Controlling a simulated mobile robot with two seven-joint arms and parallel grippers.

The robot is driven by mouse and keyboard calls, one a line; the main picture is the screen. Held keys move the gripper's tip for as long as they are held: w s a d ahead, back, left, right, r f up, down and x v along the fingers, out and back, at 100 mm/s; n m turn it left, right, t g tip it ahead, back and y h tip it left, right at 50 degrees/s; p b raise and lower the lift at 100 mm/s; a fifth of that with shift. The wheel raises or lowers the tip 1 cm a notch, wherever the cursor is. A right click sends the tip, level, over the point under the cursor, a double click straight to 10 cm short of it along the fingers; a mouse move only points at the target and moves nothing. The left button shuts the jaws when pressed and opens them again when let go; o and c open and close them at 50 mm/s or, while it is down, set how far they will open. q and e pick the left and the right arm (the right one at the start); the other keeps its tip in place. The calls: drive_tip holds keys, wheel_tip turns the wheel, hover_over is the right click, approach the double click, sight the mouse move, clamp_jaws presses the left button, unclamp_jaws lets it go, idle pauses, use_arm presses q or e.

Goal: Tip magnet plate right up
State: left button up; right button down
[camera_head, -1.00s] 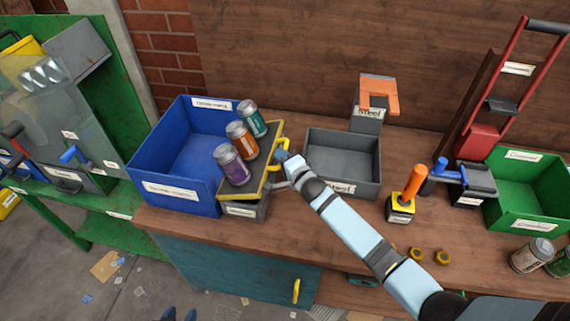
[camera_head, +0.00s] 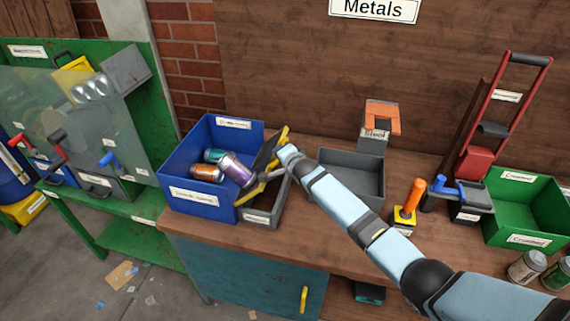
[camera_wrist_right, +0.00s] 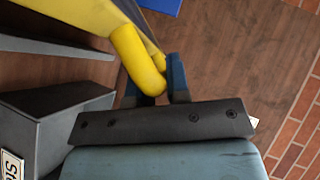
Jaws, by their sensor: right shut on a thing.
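The magnet plate (camera_head: 266,152), dark with yellow edges, is tilted steeply up on its base (camera_head: 262,217), its face towards the blue bin (camera_head: 195,205). My right gripper (camera_head: 286,156) is at the plate's upper right side. In the right wrist view its fingers (camera_wrist_right: 155,80) are shut on the plate's yellow handle (camera_wrist_right: 138,62). A teal can (camera_head: 214,156) and an orange can (camera_head: 207,173) lie in the blue bin. A purple can (camera_head: 237,170) lies tilted at the bin's plate side; whether it touches the plate is unclear. My left gripper is not in view.
A grey bin (camera_head: 352,158) stands right of the plate, under my forearm. An orange-handled block (camera_head: 407,205), a red-handled press (camera_head: 485,160) and a green bin (camera_head: 525,205) stand farther right. A green bench (camera_head: 120,200) is at left.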

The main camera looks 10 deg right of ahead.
drive_tip(key=shift+w+a+r, duration=0.25)
drive_tip(key=shift+a+r, duration=0.3)
drive_tip(key=shift+a, duration=0.15)
drive_tip(key=shift+w+a+r, duration=0.25)
drive_tip(key=shift+a+r, duration=0.25)
drive_tip(key=shift+a, duration=0.15)
drive_tip(key=shift+r, duration=0.1)
drive_tip(key=c, duration=1.1)
unclamp_jaws()
drive_tip(key=shift+a, duration=0.1)
drive_tip(key=shift+f, duration=0.2)
drive_tip(key=shift+s, duration=0.15)
drive_tip(key=shift+s+d, duration=0.2)
drive_tip(key=v, duration=1.3)
drive_tip(key=shift+r+b, duration=0.2)
drive_tip(key=shift+b, duration=0.25)
